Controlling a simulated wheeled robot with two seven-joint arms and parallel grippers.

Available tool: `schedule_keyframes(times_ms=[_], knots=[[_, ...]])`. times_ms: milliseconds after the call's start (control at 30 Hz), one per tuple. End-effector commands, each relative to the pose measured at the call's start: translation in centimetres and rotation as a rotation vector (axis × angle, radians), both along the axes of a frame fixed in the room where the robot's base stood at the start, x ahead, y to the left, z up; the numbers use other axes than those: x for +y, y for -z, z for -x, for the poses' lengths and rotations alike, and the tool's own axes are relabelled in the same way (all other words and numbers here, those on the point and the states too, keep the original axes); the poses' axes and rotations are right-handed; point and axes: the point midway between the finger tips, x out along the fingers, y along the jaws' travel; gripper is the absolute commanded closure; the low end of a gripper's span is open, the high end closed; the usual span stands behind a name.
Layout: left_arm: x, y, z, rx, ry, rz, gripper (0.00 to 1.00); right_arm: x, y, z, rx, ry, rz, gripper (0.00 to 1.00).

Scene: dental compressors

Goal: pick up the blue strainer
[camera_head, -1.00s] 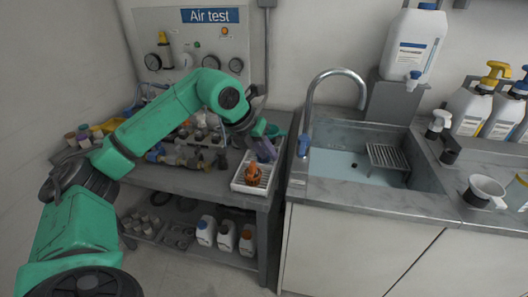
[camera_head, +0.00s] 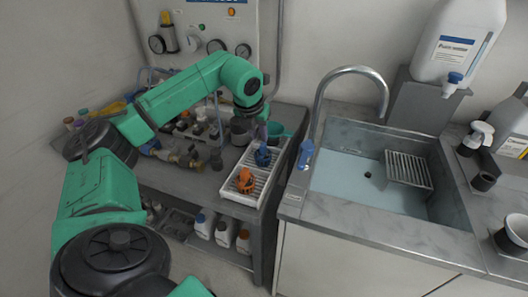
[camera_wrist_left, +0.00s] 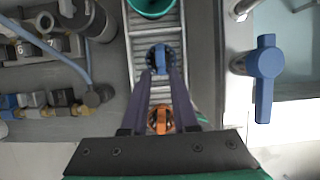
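The blue strainer (camera_head: 263,157) sits in the white slatted tray (camera_head: 240,199) on the grey bench, behind an orange part of similar shape (camera_head: 246,181). It also shows in the left wrist view (camera_wrist_left: 159,55), just beyond the fingertips. My left gripper (camera_head: 262,133) hangs above the blue strainer, its purple fingers pointing down. In the left wrist view the two fingers (camera_wrist_left: 161,70) are apart with a gap between them, and they line up with the strainer's two sides. Whether they touch it I cannot tell. My right gripper is not in view.
A green bowl (camera_head: 276,131) stands at the tray's far end. Metal fittings (camera_head: 185,158) crowd the bench to the left. The sink (camera_head: 350,185) with its tall curved tap (camera_head: 318,100) and blue handle (camera_head: 306,153) is close on the right.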

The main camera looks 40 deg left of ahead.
Motion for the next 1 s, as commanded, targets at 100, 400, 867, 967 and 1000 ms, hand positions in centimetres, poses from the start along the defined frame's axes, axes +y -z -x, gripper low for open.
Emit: schedule_keyframes(times_ms=[100,400,867,967,1000], knots=[[0.2,1.8,-0.8,0.000,0.001,0.002,0.72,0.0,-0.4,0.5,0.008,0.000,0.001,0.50],[0.9,6.4,-2.5,0.001,0.001,0.002,0.72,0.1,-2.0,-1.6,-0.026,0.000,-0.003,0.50],[1.1,7.3,-2.8,-0.001,0.000,0.001,1.00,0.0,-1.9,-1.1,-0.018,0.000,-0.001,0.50],[1.1,7.2,-2.8,-0.001,0.000,0.001,1.00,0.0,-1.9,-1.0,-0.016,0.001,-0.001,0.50],[1.1,7.2,-2.8,-0.001,0.000,0.001,1.00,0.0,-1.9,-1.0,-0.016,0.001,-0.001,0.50]])
